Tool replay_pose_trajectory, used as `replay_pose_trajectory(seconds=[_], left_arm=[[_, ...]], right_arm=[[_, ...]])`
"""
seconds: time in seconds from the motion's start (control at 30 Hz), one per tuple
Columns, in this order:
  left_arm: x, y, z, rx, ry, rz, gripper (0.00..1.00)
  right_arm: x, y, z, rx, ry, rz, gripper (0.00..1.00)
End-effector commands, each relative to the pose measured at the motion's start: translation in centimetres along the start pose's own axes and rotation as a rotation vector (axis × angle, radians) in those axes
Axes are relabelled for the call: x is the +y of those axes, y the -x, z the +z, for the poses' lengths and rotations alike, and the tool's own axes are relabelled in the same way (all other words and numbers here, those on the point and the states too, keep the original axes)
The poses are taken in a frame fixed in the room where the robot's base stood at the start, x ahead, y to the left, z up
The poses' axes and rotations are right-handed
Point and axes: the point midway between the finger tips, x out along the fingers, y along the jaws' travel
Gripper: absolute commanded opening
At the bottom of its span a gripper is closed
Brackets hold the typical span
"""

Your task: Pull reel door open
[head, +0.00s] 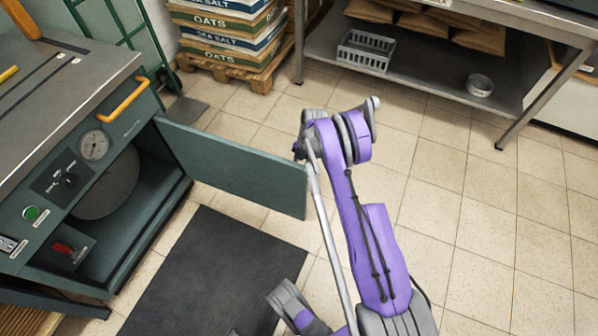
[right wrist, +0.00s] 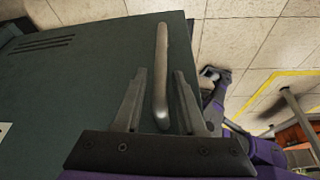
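The reel door (head: 235,165) is a flat dark green panel on the front of the green machine (head: 130,125). It stands swung well out from the machine, and the opening behind it shows a round grey reel (head: 108,188). My right arm reaches the door's free end; its gripper is mostly hidden there in the head view. In the right wrist view, my right gripper (right wrist: 160,80) has its two fingers apart, one on each side of the door's metal bar handle (right wrist: 161,60), with gaps visible beside the bar.
A dark ribbed mat (head: 215,270) lies on the tiled floor below the door. A pallet (head: 245,75) of sacks stands at the back. A steel table (head: 420,75) with a grey crate (head: 366,51) on its lower shelf is at the back right. Floor at right is clear.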

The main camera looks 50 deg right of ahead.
Motion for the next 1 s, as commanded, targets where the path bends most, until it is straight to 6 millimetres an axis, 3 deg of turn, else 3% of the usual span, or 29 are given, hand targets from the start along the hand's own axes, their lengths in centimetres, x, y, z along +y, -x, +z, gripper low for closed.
replay_pose_trajectory(seconds=[0.3,0.43,0.8,1.0], left_arm=[[0.0,0.0,0.0,0.0,0.0,0.0,0.5],[0.0,0.3,-0.1,0.001,0.0,0.0,0.5],[0.0,2.2,-0.6,0.007,0.0,0.0,0.5],[0.0,2.7,-0.7,0.009,0.0,0.0,0.5]], right_arm=[[0.0,0.1,0.0,0.0,0.001,0.001,0.5],[0.0,0.9,0.0,0.0,0.0,0.001,0.5],[0.0,8.1,-0.1,0.0,0.0,0.001,0.5],[0.0,10.4,-0.1,0.0,0.0,0.001,0.5]])
